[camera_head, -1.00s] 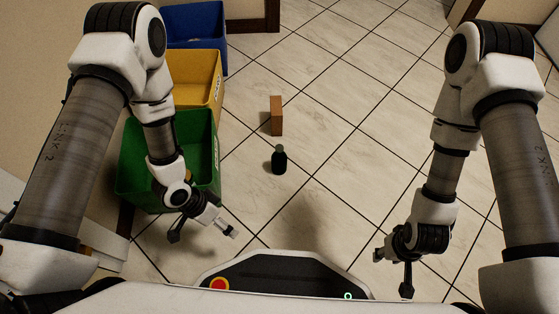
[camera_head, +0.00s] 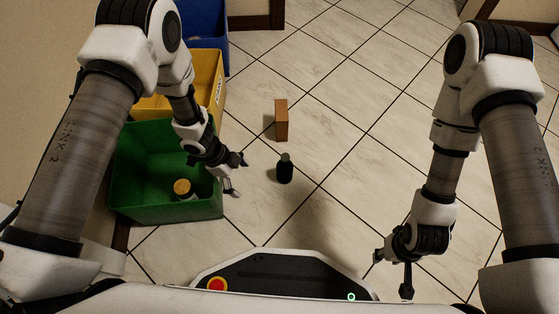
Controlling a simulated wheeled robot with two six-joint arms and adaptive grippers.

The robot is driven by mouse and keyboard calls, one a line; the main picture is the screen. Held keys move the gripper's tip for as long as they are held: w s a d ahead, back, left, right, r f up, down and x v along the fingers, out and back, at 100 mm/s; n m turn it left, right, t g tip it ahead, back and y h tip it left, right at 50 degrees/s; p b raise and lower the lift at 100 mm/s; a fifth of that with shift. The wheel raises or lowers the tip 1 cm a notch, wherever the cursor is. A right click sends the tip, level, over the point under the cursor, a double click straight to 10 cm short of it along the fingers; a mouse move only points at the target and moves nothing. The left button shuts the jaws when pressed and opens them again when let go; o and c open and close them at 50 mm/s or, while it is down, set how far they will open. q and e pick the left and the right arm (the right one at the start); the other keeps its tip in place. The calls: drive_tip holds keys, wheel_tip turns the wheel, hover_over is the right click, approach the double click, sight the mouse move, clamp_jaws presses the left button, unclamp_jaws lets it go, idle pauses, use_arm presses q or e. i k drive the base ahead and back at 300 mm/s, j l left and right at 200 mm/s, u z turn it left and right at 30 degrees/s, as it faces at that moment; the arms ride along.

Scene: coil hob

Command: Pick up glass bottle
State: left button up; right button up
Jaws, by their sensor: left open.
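The glass bottle (camera_head: 285,169) is small and dark and stands upright on the tiled floor, right of the green bin. My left gripper (camera_head: 241,176) is open and empty, at the right edge of the green bin and left of the bottle, apart from it in the picture. My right gripper (camera_head: 392,275) is at the lower right, far from the bottle. Its fingers are small and partly hidden, so I cannot tell whether they are open.
A green bin (camera_head: 125,160) holds a jar with an orange lid (camera_head: 182,187). A yellow bin (camera_head: 207,75) and a blue bin (camera_head: 212,25) stand behind it. A brown box (camera_head: 281,120) stands beyond the bottle. The floor right of the bottle is clear.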

sight(284, 167)
drive_tip(key=i+j, duration=0.1)
drive_tip(key=i, duration=0.2)
drive_tip(key=l+u, duration=0.3)
drive_tip(key=l, duration=0.35)
drive_tip(key=l+u, duration=0.3)
drive_tip(key=l, duration=0.35)
drive_tip(key=k+l+u, duration=0.1)
drive_tip(key=l+u, duration=0.2)
drive_tip(key=l, duration=0.35)
